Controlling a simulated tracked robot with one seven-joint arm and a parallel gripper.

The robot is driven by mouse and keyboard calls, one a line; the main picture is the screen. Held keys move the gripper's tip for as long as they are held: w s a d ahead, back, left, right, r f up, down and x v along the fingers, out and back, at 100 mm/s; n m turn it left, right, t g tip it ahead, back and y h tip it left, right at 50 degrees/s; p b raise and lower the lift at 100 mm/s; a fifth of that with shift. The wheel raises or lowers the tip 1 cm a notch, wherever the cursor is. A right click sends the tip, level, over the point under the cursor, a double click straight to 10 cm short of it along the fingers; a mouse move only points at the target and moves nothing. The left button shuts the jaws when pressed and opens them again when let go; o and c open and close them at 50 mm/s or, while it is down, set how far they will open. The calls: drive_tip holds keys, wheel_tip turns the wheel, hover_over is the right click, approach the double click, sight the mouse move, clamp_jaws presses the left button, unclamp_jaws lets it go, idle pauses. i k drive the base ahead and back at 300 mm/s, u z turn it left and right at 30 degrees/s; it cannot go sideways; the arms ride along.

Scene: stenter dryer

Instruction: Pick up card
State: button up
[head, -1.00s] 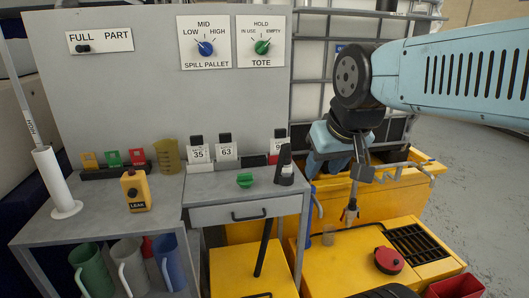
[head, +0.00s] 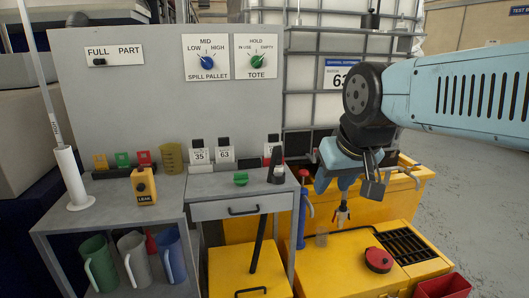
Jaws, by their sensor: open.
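White cards stand upright in small holders at the back of the grey bench: one marked 35 (head: 199,156), one marked 63 (head: 224,156), and a third card (head: 268,149) partly hidden. Yellow (head: 101,161), green (head: 122,159) and red (head: 144,158) tabs stand in a dark rack to the left. I cannot tell which card is meant. My gripper (head: 348,187) hangs to the right of the bench, over the yellow pallet area, apart from every card. Its jaws are open and empty, pointing down.
A green knob-like piece (head: 240,178) and a dark wedge-shaped object (head: 277,166) sit on the drawer unit's top. An orange LEAK device (head: 143,186) and a beaker (head: 172,157) stand left. A caged tote (head: 310,105) stands behind my gripper.

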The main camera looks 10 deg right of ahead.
sight(273, 138)
drive_tip(key=z, duration=0.1)
drive_tip(key=i, duration=0.95)
drive_tip(key=u, duration=0.1)
